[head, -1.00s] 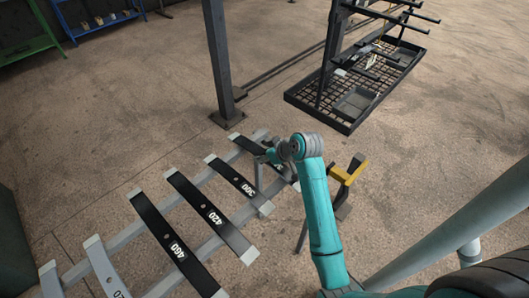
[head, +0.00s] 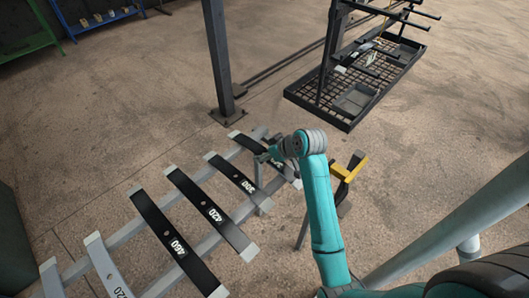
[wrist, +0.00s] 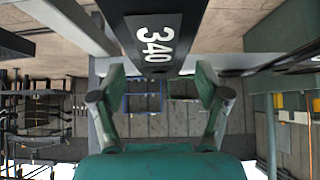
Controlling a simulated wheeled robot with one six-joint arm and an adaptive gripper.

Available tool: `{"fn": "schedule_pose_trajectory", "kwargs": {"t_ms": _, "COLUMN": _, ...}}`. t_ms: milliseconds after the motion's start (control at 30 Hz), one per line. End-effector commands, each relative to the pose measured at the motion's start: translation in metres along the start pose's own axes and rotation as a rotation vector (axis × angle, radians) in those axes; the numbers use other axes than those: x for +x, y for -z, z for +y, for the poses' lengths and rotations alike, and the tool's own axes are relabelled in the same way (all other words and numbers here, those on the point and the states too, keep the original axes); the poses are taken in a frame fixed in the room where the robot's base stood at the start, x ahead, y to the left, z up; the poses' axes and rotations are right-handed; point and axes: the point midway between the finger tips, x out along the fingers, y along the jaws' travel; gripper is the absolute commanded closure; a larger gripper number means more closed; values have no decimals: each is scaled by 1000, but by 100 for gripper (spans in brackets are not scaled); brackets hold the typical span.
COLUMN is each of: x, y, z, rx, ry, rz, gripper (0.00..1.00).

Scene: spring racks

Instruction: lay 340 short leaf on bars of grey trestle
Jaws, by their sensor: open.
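The black 340 leaf (wrist: 155,35) fills the top middle of the wrist view, its white number readable. In the head view the farthest black leaf (head: 248,144) lies across the bars of the grey trestle (head: 208,246), partly hidden by my arm. Its number does not show there. My gripper (wrist: 160,79) is open, with one finger on each side below the leaf's near end in the wrist view. It looks empty. Whether the fingers touch the leaf cannot be told. In the head view my wrist hides most of the gripper, close beside the far end of the trestle.
Leaves marked 300 (head: 234,174), 420 (head: 208,209) and 460 (head: 176,244) lie across the trestle, with a grey leaf (head: 104,264) nearer. A yellow-topped stand (head: 347,168) is right of my arm. A post (head: 219,60) and a black rack (head: 345,122) stand beyond.

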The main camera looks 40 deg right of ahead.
Motion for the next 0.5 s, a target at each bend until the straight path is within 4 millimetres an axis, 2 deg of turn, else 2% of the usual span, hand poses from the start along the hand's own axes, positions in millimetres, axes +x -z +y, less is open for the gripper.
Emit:
{"fn": "schedule_pose_trajectory", "kwargs": {"t_ms": 300, "x": -62, "y": 1, "z": 1, "rx": 0, "ry": -4, "rz": 4, "gripper": 25}}
{"fn": "schedule_pose_trajectory", "kwargs": {"t_ms": 500, "x": -93, "y": 1, "z": 1, "rx": 0, "ry": -3, "rz": 4, "gripper": 25}}
